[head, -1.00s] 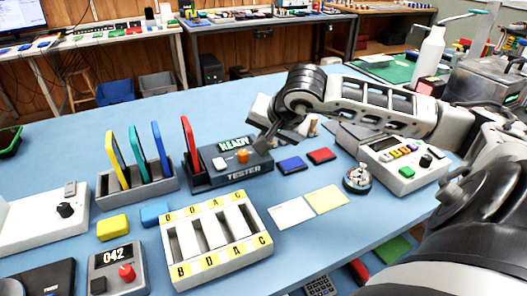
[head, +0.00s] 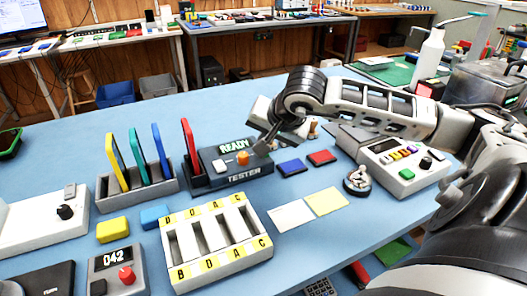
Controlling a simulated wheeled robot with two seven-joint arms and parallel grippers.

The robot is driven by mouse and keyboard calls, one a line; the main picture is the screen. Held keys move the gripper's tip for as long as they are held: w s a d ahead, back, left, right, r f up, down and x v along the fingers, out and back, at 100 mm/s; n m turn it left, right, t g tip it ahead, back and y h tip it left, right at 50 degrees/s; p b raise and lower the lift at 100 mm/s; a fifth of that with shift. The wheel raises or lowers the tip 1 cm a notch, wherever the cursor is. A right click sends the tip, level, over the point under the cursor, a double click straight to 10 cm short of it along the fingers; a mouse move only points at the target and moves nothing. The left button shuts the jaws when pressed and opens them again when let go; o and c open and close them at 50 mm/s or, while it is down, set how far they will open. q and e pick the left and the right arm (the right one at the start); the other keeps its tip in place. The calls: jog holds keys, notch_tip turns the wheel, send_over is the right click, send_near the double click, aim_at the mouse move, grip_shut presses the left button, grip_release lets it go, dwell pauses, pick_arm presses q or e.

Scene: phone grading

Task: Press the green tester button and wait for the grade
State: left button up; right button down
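The dark tester (head: 238,178) stands mid-table, with a lit green READY on its display (head: 233,146). A red phone (head: 188,140) stands upright in the slot at its left. An orange button (head: 243,158) and a pale button show on its top. I cannot make out a green button there; the right end of the tester top is partly covered by my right gripper (head: 262,147). That gripper points down at this end, its tips close to or touching the tester. Its fingers are too small and angled to tell open from shut. My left gripper is not in view.
A grey rack (head: 138,188) holds yellow, teal and blue phones. A lettered white tray (head: 218,243) with empty slots stands in front. Blue (head: 291,167) and red (head: 321,157) pads and two cards lie to the right. A keypad device (head: 402,168) stands beneath my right forearm.

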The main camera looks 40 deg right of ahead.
jog(key=shift+f, duration=0.1)
dwell(0.7)
jog(key=shift+f+b, duration=0.35)
jog(key=shift+b, duration=0.3)
jog(key=shift+f+b, duration=0.5)
jog(key=shift+b, duration=0.15)
dwell(0.5)
dwell(0.3)
jog(key=shift+r+p, duration=0.55)
jog(key=shift+r, duration=0.35)
jog(key=shift+r+p, duration=1.8)
jog(key=shift+r, duration=0.8)
jog(key=shift+s+f, duration=0.1)
jog(key=shift+f, duration=0.05)
